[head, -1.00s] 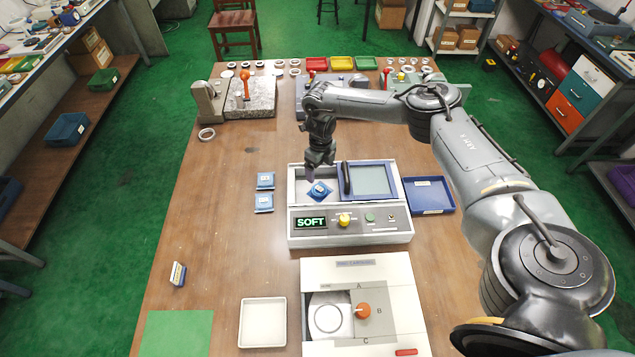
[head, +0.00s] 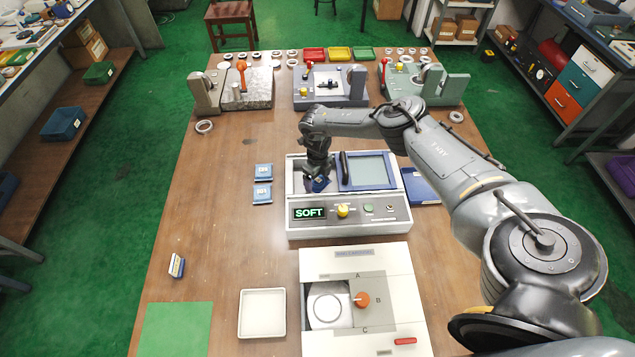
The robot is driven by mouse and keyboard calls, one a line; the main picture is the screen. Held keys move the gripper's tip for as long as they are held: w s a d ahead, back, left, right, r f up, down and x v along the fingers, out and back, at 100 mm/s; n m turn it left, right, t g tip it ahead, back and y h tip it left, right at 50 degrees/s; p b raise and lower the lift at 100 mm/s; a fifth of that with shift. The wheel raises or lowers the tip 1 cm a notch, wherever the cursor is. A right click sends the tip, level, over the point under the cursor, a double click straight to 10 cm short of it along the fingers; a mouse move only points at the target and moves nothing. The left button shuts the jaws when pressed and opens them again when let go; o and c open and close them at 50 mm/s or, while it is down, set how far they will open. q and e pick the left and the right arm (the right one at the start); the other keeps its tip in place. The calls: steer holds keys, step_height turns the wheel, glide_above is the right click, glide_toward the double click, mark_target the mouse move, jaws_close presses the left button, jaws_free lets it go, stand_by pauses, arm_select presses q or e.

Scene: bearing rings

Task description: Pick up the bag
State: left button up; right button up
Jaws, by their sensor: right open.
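A small blue bag (head: 321,185) lies in the open left bay of the grey-white machine (head: 348,227) whose display reads SOFT. My right gripper (head: 315,182) points down into that bay and hides much of the bag. The gripper is open, with its fingertips at or just above the bag; I cannot tell whether they touch it. Two more blue bags, an upper one (head: 263,171) and a lower one (head: 262,195), lie flat on the table left of the machine. My left gripper is not in view.
The machine's raised dark handle (head: 345,168) stands just right of the gripper. A blue tray (head: 421,188) lies partly behind my right arm. A white box with an orange knob (head: 362,300) and an empty white tray (head: 262,313) are in front. The table's left middle is mostly clear.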

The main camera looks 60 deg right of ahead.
steer(key=shift+c, duration=0.5)
steer(key=c, duration=1.1)
steer(key=shift+r, duration=0.1)
